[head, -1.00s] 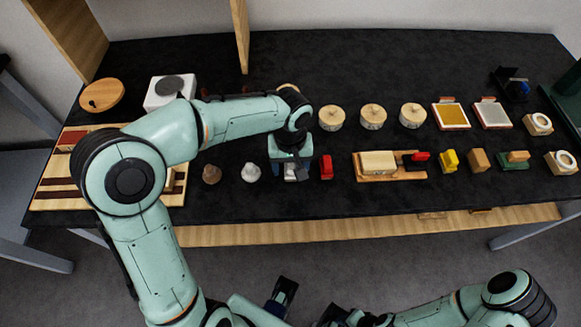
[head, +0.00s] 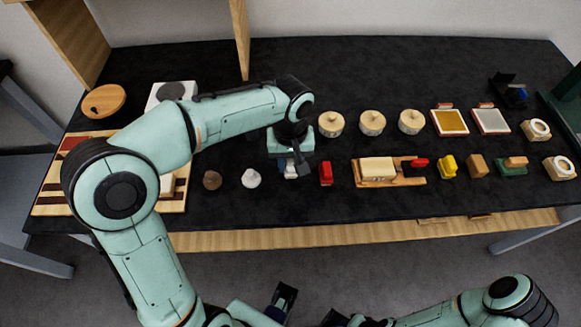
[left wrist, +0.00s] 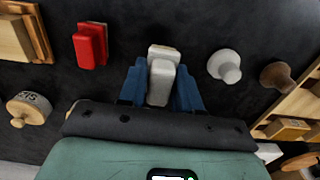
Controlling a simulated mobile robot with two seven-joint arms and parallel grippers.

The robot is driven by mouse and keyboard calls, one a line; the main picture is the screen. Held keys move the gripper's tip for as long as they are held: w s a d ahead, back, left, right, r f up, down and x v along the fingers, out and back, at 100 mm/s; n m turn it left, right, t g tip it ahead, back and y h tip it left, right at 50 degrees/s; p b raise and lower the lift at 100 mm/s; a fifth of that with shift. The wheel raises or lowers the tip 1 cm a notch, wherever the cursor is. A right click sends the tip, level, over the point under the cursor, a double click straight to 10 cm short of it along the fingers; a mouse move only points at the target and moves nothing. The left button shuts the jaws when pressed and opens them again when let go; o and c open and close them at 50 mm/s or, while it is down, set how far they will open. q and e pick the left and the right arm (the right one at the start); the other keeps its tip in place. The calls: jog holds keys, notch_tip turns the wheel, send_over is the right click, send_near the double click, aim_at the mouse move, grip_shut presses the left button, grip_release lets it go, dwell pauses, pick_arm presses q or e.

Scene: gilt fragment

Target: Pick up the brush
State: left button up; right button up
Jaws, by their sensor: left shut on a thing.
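My left gripper (head: 291,172) is shut on a small pale grey and white block-like piece, seemingly the brush (left wrist: 161,78). In the left wrist view, the blue fingers (left wrist: 160,88) press on both sides of it, and its pale end shows beyond them. In the head view the gripper largely hides it; it is in the front row between a white knob-like piece (head: 251,178) and a red block (head: 326,173). I cannot tell its height above the table. Dark parts at the bottom edge, probably my right gripper (head: 283,300), are cut off.
The black table (head: 420,70) carries several round lidded wooden pots (head: 372,122) behind. A wooden tray with a pale block (head: 377,168) and a yellow block (head: 447,166) stand to the right. A brown knob-like piece (head: 212,180) and a striped board (head: 50,202) are left.

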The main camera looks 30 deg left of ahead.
pick_arm(q)
notch_tip(320, 180, up, 16)
jog(key=p, duration=0.3)
jog(key=shift+f, duration=0.25)
pick_arm(e)
jog(key=r, duration=0.1)
jog(key=w+r, duration=0.1)
jog(key=r, duration=0.1)
jog(key=shift+w+r, duration=0.1)
jog(key=shift+r, duration=0.05)
pick_arm(q)
jog(key=shift+o, duration=0.9)
jog(key=shift+c, duration=0.4)
